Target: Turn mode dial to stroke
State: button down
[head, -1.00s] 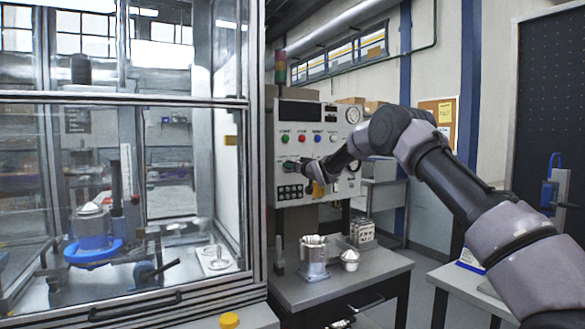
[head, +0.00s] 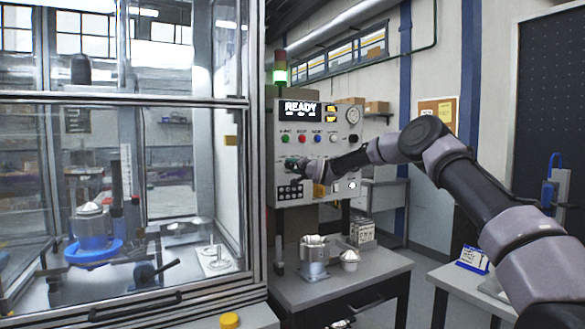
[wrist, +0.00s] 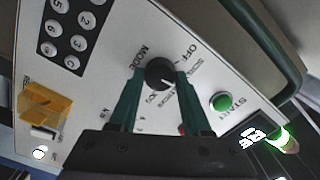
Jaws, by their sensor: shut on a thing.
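The black mode dial (wrist: 160,73) sits on the pale control panel (wrist: 110,25), beside the printed word MODE, with OFF and smaller labels around it. My gripper (wrist: 160,85) has its two green fingers shut on the dial's sides in the wrist view. A light mark shows on the dial; the small labels are too blurred to tell exactly which one it points at. In the head view my gripper (head: 296,165) is against the panel and hides the dial. The panel's display (head: 301,110) reads READY.
A green START button (wrist: 222,102), a black keypad (wrist: 70,32) and a yellow flap (wrist: 45,103) surround the dial. A glass-fronted cabinet (head: 256,200) stands close on the left. Below, metal parts (head: 314,258) stand on a grey bench (head: 340,284). A green stack light (head: 280,76) is lit above.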

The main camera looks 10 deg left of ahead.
jog(key=m, duration=0.5)
jog(key=shift+m, duration=0.3)
dwell(0.5)
jog(key=shift+c, duration=1.8)
grip_release()
jog(key=v, duration=1.1)
jog(key=shift+w, duration=0.15)
